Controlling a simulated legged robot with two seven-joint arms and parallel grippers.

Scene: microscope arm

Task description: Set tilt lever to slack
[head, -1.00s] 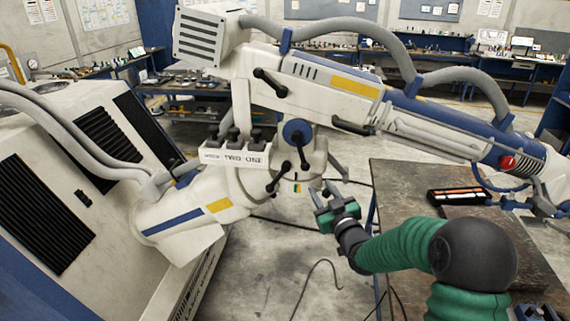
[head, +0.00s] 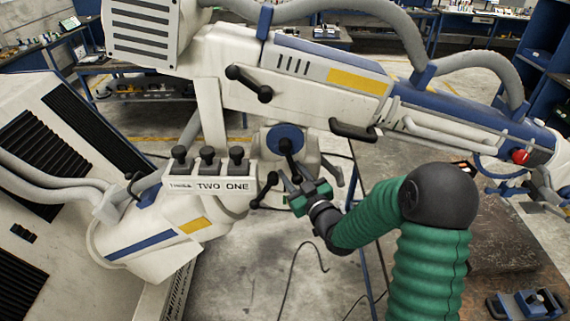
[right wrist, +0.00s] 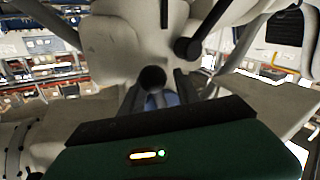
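The white microscope arm (head: 290,65) spans the head view. A black ball-ended lever (head: 289,157) sits on the blue round joint; another (head: 262,190) is lower, by my right gripper (head: 288,184). A third double-knobbed lever (head: 248,82) is higher on the arm. No readable label shows which is the tilt lever. My right gripper is open, its fingers pointing at the joint. In the right wrist view, a black ball knob (right wrist: 152,78) shows between the fingers (right wrist: 156,96); contact cannot be told. Another knob (right wrist: 187,48) is to the right. My left gripper is out of view.
A labelled box with several black knobs (head: 208,184) stands left of the gripper. A black handle (head: 352,130) and grey hoses (head: 395,40) are above. A brown table (head: 500,235) with a blue device (head: 527,304) is at right.

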